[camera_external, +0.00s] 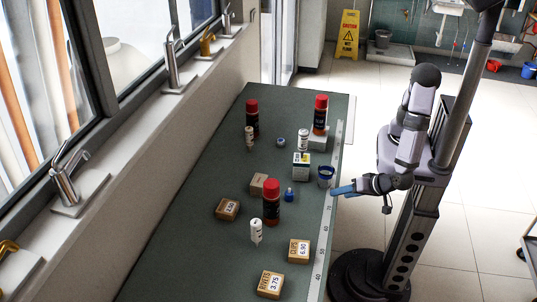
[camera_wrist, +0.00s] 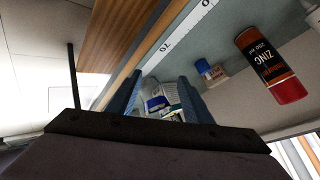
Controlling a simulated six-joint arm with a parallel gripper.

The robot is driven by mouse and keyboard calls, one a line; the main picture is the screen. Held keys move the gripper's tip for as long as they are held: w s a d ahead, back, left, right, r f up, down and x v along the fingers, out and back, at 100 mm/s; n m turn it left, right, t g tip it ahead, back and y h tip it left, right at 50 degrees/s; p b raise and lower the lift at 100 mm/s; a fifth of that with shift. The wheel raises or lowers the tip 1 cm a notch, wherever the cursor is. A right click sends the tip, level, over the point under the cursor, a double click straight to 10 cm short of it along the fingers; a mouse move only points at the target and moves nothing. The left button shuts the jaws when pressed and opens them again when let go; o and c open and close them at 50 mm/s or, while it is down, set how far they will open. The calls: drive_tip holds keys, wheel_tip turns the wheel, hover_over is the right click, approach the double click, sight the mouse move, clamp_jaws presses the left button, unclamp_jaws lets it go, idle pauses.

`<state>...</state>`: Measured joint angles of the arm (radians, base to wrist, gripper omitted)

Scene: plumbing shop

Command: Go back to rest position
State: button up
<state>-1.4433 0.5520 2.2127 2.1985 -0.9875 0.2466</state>
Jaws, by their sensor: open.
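My gripper (camera_external: 343,190) is at the right edge of the green table (camera_external: 190,165), near the ruler strip, in the external view. In the wrist view its two blue fingers (camera_wrist: 160,98) are spread apart. A white and blue cup (camera_external: 326,176) stands on the table just beyond the fingertips. In the wrist view a white and blue thing (camera_wrist: 157,102) shows in the gap between the fingers; it looks farther off, and I see no contact. Nothing appears held.
Faucets (camera_external: 66,185) line the window sill at left. Tiled floor (camera_external: 470,225) right of my base is clear.

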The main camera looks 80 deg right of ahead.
drive_tip(key=w+a+y, duration=0.1)
drive_tip(key=w, duration=0.2)
drive_tip(key=w+a+r+n+y, duration=0.1)
drive_tip(key=w+a+y, duration=0.1)
drive_tip(key=w, duration=0.1)
drive_tip(key=w+a+r+n+g+y, duration=0.1)
drive_tip(key=w+a+y, duration=0.1)
drive_tip(key=w, duration=0.1)
drive_tip(key=shift+w+a, duration=0.15)
drive_tip(key=shift+w, duration=0.05)
drive_tip(key=w+d+r+n+g+y, duration=0.2)
drive_tip(key=w+d+r+n+y, duration=0.15)
drive_tip(key=w+d+n, duration=0.2)
drive_tip(key=s+d+r+n+g+p, duration=0.1)
drive_tip(key=s+d+n+g, duration=0.2)
drive_tip(key=d, duration=0.5)
drive_tip(key=s+d+f+n+g+h+b, duration=0.1)
drive_tip(key=s+d+h, duration=0.1)
drive_tip(key=s+d, duration=0.3)
drive_tip(key=s+d+f+n+g+h+b, duration=0.1)
drive_tip(key=s+d, duration=0.4)
drive_tip(key=d, duration=0.6)
drive_tip(key=shift+f+n+h+b, duration=0.35)
drive_tip(key=shift+f+h+b, duration=0.25)
drive_tip(key=shift+f, duration=0.1)
